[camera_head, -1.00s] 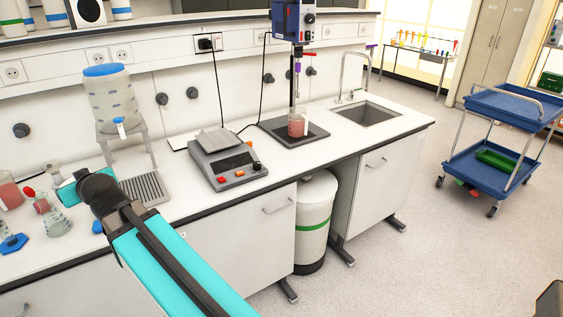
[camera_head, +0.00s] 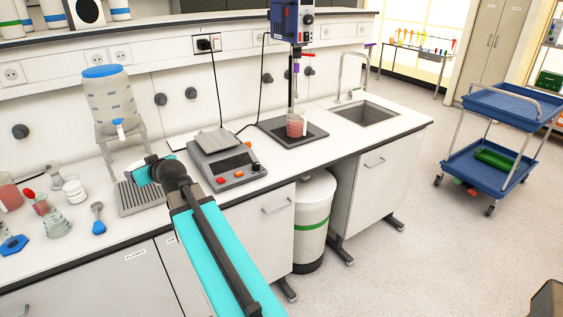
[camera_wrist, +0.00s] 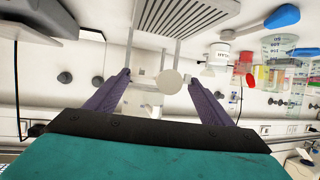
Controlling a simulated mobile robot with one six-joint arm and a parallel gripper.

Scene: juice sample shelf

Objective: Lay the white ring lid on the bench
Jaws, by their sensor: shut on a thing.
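My gripper (camera_wrist: 162,76) hangs over the white bench (camera_head: 350,135) and is shut on a small white round piece (camera_wrist: 168,82), which I take to be the ring lid. It sits between the two purple-grey fingers, with its flat disc side showing in the wrist view. In the head view my gripper (camera_head: 150,166) is above the grey slatted drip tray, left of the scale. The lid is hardly made out there. A white labelled jar (camera_head: 74,189) stands upright on the bench to the left; it also shows in the wrist view (camera_wrist: 218,54).
A blue-handled tool (camera_head: 98,218) lies near the bench front. Flasks (camera_head: 50,214) crowd the left. The water dispenser (camera_head: 108,98) stands behind the drip tray (camera_head: 130,198). The scale (camera_head: 226,160) is close on the right. Bare bench shows between jar and drip tray.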

